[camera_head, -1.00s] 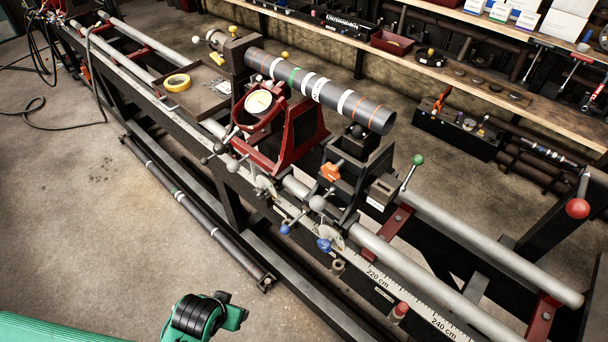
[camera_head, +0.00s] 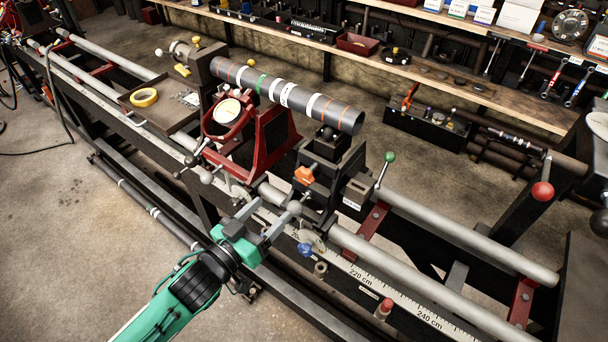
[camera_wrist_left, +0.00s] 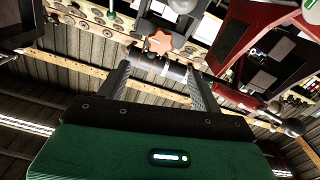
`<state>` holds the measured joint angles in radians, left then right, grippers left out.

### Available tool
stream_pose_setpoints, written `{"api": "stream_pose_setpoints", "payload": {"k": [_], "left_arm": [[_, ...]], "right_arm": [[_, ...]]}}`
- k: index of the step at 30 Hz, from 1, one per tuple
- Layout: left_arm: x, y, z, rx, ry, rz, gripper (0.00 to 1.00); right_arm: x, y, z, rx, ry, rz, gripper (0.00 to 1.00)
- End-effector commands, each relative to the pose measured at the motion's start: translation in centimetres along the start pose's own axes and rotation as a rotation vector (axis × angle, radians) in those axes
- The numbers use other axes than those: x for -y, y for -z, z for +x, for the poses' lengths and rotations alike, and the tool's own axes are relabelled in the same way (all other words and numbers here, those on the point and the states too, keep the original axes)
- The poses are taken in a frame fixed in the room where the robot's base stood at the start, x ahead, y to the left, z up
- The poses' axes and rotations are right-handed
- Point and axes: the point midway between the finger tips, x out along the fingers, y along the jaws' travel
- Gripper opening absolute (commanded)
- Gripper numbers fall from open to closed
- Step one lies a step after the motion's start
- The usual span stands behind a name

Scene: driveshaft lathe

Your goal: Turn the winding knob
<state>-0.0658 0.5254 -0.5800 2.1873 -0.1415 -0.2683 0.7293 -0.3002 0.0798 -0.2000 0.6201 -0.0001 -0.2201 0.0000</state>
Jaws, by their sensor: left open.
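The orange star-shaped knob (camera_head: 304,175), which I take for the winding knob, sits on the front of the black support block (camera_head: 325,152) under the shaft's right end. My left gripper (camera_head: 268,211) is open and empty, in front of the lathe, below and left of the knob. In the left wrist view the orange knob (camera_wrist_left: 158,43) shows just beyond and between the two open fingers (camera_wrist_left: 158,72), apart from them. A grey ball handle (camera_head: 294,207) lies close to the right fingertip; I cannot tell if they touch. My right gripper is not in view.
The dark striped shaft (camera_head: 283,92) rests above the red stand (camera_head: 268,145). A green-ball lever (camera_head: 389,157) and a blue knob (camera_head: 305,250) are near the block. A ruler (camera_head: 380,288) runs along the front rail. Bare floor (camera_head: 60,225) lies at the left.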

Motion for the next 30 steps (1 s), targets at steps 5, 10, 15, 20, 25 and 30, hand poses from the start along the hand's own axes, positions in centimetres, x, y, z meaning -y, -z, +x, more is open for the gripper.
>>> {"api": "stream_pose_setpoints", "payload": {"k": [5,10,15,20,25,30], "left_arm": [[0.0,0.3,2.0,-0.002,0.002,0.002,0.66],[0.0,0.4,5.3,-0.002,0.001,0.001,0.66],[0.0,0.4,8.8,-0.001,0.002,0.002,0.66],[0.0,0.2,11.5,0.001,0.003,0.001,0.66],[0.0,0.1,13.1,0.001,0.003,0.001,0.66],[0.1,0.0,13.5,0.001,0.003,0.002,0.66]], "right_arm": [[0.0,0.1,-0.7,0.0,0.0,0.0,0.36],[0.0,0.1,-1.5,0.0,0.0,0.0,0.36],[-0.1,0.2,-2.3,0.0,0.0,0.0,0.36],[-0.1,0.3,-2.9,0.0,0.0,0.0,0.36],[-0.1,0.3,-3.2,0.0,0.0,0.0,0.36],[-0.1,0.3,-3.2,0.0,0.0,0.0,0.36]]}}
